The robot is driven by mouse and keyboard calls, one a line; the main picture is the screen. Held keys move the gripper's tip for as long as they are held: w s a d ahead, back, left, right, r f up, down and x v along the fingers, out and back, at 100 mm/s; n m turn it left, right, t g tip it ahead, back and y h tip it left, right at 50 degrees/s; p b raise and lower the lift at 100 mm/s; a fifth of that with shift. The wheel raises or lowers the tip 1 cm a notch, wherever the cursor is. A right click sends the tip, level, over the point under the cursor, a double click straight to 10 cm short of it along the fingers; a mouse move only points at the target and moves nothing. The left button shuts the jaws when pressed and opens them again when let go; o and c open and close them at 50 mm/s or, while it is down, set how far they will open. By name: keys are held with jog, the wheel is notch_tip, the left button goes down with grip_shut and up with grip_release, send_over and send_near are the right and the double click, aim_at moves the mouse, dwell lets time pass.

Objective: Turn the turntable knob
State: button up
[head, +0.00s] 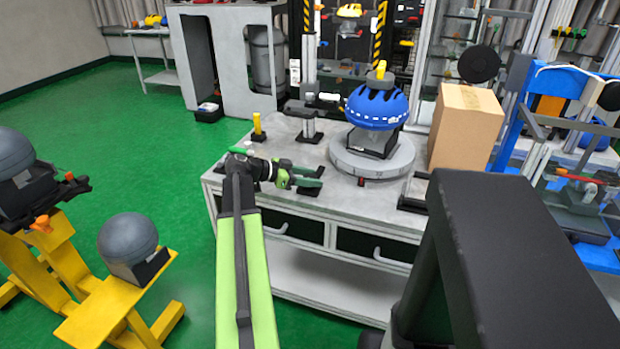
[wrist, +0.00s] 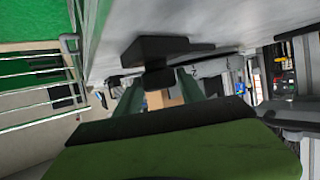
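The turntable (head: 372,160) is a round grey disc on the workbench in the head view, with a small red mark on its front edge. A headform in a blue helmet (head: 376,105) stands on it. A black knob-like part (head: 309,190) sits on the bench left of the turntable. My gripper (head: 312,178) is low over the bench at this part. In the wrist view, a black knob (wrist: 158,78) on a wider dark base lies between the two green fingers of my gripper (wrist: 160,82). The fingers stand apart, one on each side; I cannot see firm contact.
A cardboard box (head: 466,126) stands right of the turntable. A yellow post (head: 258,128) and a black stand with a vertical post (head: 309,132) are behind my gripper. A grey headform (head: 128,240) rests on a yellow stand at lower left. Green floor is open at left.

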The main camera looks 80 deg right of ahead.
jog(key=c, duration=0.9)
jog(key=shift+s+a+n+t+h, duration=0.1)
jog(key=shift+a+n+t+h, duration=0.05)
jog(key=shift+n+t+h, duration=0.85)
jog(key=shift+n+h, duration=0.3)
jog(key=shift+n, duration=0.1)
jog(key=shift+n+t+h, duration=0.6)
jog(key=shift+n+t, duration=0.1)
jog(key=shift+n, duration=0.1)
jog(key=o, duration=1.4)
jog(key=shift+c, duration=0.2)
